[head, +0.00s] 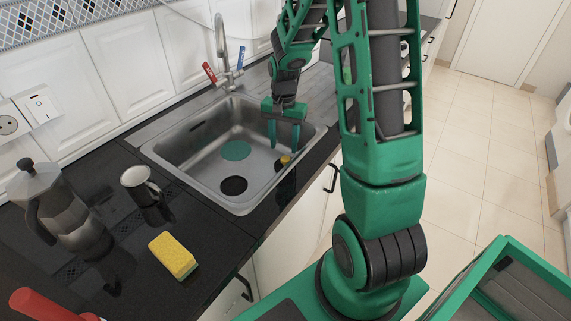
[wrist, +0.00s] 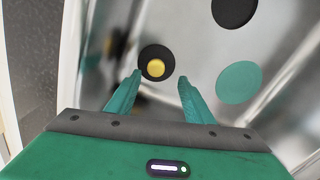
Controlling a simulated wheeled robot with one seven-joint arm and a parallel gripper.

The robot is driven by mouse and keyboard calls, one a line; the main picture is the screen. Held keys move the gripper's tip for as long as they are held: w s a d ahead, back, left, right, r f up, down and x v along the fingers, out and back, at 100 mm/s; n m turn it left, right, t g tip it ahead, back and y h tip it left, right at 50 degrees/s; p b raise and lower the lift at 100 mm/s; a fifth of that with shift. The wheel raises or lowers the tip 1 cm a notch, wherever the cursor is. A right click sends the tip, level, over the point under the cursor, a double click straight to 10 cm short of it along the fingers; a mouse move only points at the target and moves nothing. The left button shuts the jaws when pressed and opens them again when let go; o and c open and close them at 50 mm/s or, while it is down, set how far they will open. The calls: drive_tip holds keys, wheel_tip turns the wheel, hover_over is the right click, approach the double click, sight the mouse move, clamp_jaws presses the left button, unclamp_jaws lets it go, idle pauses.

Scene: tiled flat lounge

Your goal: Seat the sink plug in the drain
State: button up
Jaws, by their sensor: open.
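The sink plug (wrist: 144,60), a black disc with a yellow knob (wrist: 156,68), is just beyond my fingertips in the wrist view. In the head view its yellow knob (head: 285,160) shows by the sink's front edge; I cannot tell exactly what it rests on. My gripper (head: 283,146) points down above the plug, with its green fingers apart and nothing between them. In the wrist view the gripper (wrist: 160,77) has the knob ahead of the gap. A dark round spot, seemingly the drain (head: 233,185), is on the floor of the steel sink (head: 195,160).
A flat teal disc (head: 236,150) lies in the sink beside the dark spot. A tap (head: 222,50) with red and blue handles stands behind. A yellow sponge (head: 172,255), a mug (head: 140,184) and a moka pot (head: 62,210) stand on the black counter (head: 205,235).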

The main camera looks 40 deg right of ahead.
sight(285, 156)
drive_tip(key=shift+s+d+f, duration=0.1)
drive_tip(key=shift+f, duration=1.4)
drive_tip(key=shift+s+d+f, duration=0.1)
drive_tip(key=shift+f, duration=1.35)
drive_tip(key=shift+w, duration=0.1)
drive_tip(key=c, duration=1.1)
